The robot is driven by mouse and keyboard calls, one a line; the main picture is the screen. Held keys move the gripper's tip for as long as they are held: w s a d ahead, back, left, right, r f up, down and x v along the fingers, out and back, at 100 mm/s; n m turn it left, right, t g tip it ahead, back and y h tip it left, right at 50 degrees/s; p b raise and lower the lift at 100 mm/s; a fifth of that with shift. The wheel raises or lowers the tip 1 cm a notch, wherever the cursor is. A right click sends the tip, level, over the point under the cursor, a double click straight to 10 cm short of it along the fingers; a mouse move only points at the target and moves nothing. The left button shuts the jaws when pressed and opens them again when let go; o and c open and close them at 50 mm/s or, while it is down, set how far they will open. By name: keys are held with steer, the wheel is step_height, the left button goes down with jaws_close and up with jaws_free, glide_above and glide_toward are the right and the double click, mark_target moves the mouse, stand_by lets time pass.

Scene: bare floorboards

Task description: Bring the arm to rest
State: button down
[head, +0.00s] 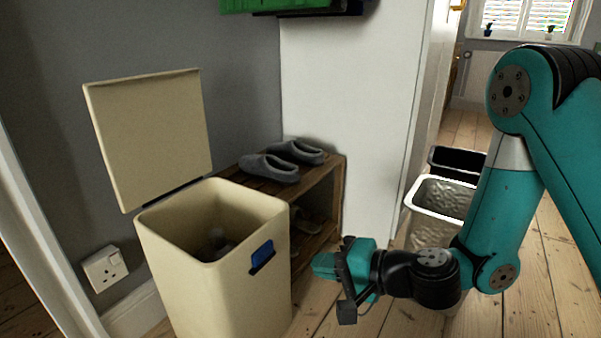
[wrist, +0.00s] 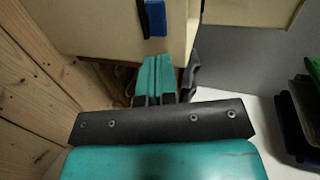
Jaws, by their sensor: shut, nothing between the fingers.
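My teal and black arm reaches in from the right in the head view. My gripper (head: 322,265) is just right of a cream bin, low in front of the wooden shoe rack. In the wrist view my gripper (wrist: 157,62) has its teal fingers together with nothing between them. The cream bin (head: 215,290) stands with its lid (head: 150,135) raised.
A wooden shoe rack (head: 325,180) with grey slippers (head: 270,168) on top stands behind the bin. A silver bin (head: 440,198) and a black bin (head: 458,160) stand behind my arm. A wall socket (head: 106,268) is at left. Bare floorboards (head: 385,318) show in front.

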steer(key=s+a+r+n+g+h+p, duration=0.1)
steer(key=s+r+n+g+p, duration=0.3)
steer(key=r, duration=0.4)
steer(key=s+r+n+g+p, duration=0.35)
steer(key=s+r+n, duration=0.25)
steer(key=r, duration=0.3)
steer(key=s+d+r+n+h+p, duration=0.3)
steer(key=s+d+r+h+p, duration=0.4)
steer(key=s+d+r, duration=0.3)
step_height(320, 180, up, 38)
steer(key=p, duration=3.7)
steer(key=shift+w+p, duration=0.3)
steer(key=shift+w, duration=0.05)
